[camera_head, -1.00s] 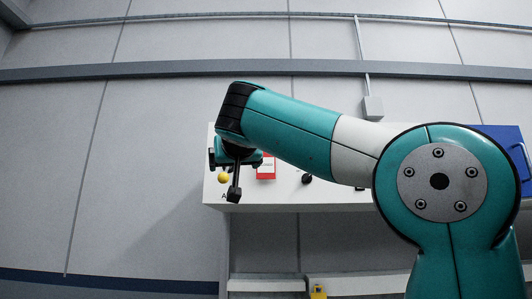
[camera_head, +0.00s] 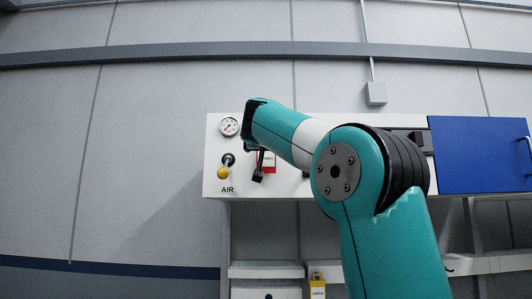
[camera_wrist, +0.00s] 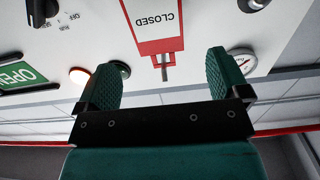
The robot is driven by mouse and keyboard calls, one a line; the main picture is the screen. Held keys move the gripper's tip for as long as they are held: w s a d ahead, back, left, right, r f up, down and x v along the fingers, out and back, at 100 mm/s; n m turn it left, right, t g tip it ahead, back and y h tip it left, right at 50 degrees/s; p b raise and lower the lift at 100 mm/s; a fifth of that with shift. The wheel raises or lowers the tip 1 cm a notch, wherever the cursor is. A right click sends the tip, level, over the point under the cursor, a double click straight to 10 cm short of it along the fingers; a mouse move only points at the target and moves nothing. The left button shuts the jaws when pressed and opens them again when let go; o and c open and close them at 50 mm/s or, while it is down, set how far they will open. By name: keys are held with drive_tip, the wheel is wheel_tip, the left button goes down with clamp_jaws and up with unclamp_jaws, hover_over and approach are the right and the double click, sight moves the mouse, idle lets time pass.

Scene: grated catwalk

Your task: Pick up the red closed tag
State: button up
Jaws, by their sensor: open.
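The red closed tag (camera_wrist: 158,30) is a red-bordered white card with the word CLOSED, upside down in the wrist view. A metal peg (camera_wrist: 164,68) shows at its edge. In the head view the tag (camera_head: 268,164) is on the white panel, partly hidden by my arm. My gripper (camera_wrist: 163,62) is open and empty. Its two green fingers stand apart on either side of the peg in the picture, with the tag's printed face beyond them. I cannot tell how far the tag is from the fingertips.
A green OPEN tag (camera_wrist: 16,74), a round button (camera_wrist: 79,75) and a black knob (camera_wrist: 40,8) are on the panel. The gauge (camera_head: 228,126) and yellow-knobbed air valve (camera_head: 222,173) are left of my arm. A blue cover (camera_head: 478,155) is at right.

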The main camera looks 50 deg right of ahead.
sight(266, 154)
drive_tip(key=p+x, duration=0.3)
drive_tip(key=x, duration=0.2)
drive_tip(key=shift+d+r+p, duration=0.15)
drive_tip(key=shift+p, duration=0.15)
drive_tip(key=c, duration=1)
